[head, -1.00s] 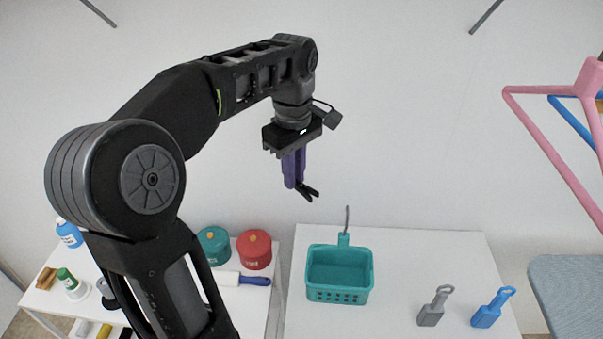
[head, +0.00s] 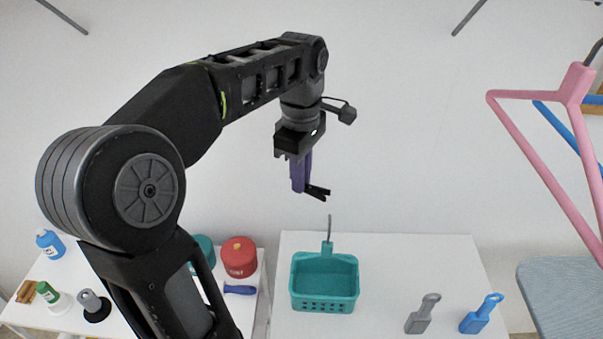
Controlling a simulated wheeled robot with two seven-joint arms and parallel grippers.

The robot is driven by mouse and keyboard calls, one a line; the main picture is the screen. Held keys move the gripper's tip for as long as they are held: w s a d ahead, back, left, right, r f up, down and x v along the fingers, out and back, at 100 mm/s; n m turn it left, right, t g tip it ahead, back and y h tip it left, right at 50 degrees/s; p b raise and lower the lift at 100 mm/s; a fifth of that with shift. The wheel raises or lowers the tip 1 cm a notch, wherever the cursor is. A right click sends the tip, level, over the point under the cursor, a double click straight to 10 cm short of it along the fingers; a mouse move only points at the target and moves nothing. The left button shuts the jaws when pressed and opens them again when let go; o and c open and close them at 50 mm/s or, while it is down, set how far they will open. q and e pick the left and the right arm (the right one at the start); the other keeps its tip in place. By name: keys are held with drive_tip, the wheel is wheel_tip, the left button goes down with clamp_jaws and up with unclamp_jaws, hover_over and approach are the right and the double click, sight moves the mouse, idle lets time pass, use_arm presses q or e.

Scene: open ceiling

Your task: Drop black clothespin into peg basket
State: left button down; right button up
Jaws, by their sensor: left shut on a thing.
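The black clothespin (head: 318,193) is held in the purple fingers of my left gripper (head: 303,186), with its two prongs pointing down and to the right. The gripper is shut on it, in the air above the table. The teal peg basket (head: 324,286) stands below on the white table, with its hook upright at the back. The clothespin is above the basket's back side and clear of it. The basket's inside looks empty. My right gripper is not in view.
A grey peg-shaped item (head: 422,314) and a blue one (head: 481,314) lie on the white table (head: 400,262) right of the basket. Pink (head: 545,150) and blue hangers hang at the right above an ironing board (head: 565,290). Red (head: 239,257) and teal tins stand on the left shelf.

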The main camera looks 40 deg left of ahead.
use_arm(q)
drive_tip(key=shift+w+d+n, duration=0.1)
drive_tip(key=shift+d+n, duration=0.05)
drive_tip(key=shift+n, duration=0.15)
drive_tip(key=shift+s+n, duration=0.3)
drive_tip(key=shift+n, duration=0.5)
drive_tip(key=shift+w+f, duration=0.1)
